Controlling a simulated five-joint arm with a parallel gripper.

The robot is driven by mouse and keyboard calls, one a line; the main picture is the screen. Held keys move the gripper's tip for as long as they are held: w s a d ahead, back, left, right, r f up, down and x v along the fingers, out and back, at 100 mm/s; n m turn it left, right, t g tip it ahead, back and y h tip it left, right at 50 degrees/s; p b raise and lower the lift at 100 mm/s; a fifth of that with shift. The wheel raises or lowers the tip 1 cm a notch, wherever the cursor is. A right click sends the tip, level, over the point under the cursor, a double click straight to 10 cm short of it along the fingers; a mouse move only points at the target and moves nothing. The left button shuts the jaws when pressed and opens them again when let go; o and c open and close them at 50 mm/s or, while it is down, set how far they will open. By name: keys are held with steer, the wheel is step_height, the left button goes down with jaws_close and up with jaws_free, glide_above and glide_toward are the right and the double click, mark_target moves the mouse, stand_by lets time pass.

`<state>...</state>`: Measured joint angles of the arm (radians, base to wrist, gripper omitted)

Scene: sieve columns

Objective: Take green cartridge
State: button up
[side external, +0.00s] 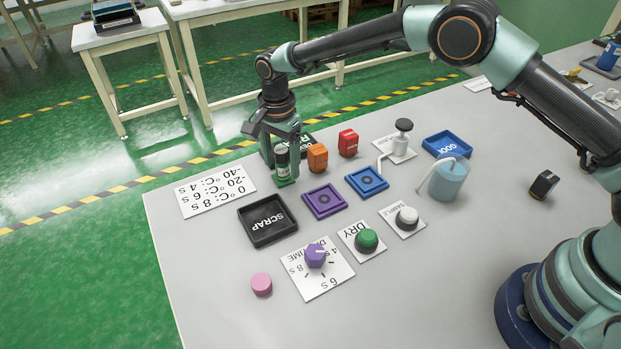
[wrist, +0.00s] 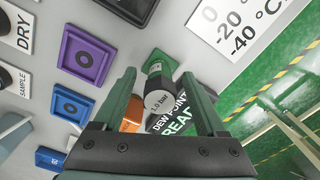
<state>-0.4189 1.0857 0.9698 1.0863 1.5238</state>
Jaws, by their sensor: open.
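The green piece (side external: 286,182) that looks like the green cartridge stands at the back left of the table, below my gripper (side external: 281,160). A dark and white cylinder (side external: 281,157) rises over it between the fingers. In the wrist view the green piece (wrist: 159,61) shows beyond the cylinder's grey end marked "1.0 bar" (wrist: 158,103). I cannot tell whether the two are one part. My open gripper (wrist: 158,76) has one finger on each side; contact is not visible. An orange cartridge (side external: 317,157) and a red one (side external: 348,143) stand to the right.
A dew point sign (wrist: 175,122) lies beside the cylinder. Purple (side external: 324,201) and blue (side external: 367,182) square holders, a black SCRAP tray (side external: 268,220) and a temperature card (side external: 216,190) lie around. Knobs, a pale blue bottle (side external: 449,180) and a blue tray (side external: 447,144) are farther right.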

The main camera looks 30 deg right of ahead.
steer(key=shift+f, duration=0.75)
jaws_close()
steer(key=shift+r, duration=0.1)
